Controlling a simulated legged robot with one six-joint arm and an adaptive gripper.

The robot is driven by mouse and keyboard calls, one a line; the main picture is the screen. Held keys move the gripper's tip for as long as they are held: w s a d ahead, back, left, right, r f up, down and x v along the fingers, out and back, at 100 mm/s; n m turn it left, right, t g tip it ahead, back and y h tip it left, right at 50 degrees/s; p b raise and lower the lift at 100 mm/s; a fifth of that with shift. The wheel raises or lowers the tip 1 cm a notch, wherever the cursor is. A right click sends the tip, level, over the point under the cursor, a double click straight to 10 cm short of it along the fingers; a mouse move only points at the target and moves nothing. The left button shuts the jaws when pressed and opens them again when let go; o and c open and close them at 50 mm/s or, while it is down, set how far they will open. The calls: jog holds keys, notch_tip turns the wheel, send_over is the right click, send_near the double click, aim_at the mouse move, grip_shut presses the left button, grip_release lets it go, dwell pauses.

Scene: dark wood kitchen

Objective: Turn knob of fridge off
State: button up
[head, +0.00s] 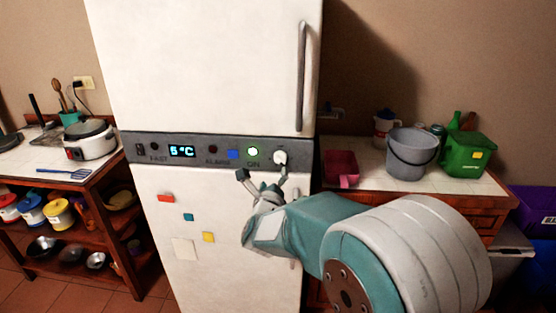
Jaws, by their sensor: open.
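The white fridge (222,60) stands in the middle of the head view. A grey control strip crosses it, with a blue "5°C" display (182,151) and a lit green light (253,152) above the label "ON". The pale round knob (280,157) sits at the right end of the strip. My gripper (262,176) is open just below the strip. Its right finger reaches up to the lower edge of the knob; I cannot tell whether they touch. Its left finger is below and left of the green light. Nothing shows between the fingers.
A counter on the right bears a pink container (341,168), a grey bucket (411,153) and a green bin (467,155). On the left, a rice cooker (90,140) stands on a shelf unit. Small magnets dot the fridge's lower door, and a vertical handle (301,76) is above the knob.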

aim_at(278, 160)
jog(key=w, duration=1)
jog(key=shift+d, duration=0.2)
jog(key=c, duration=1.2)
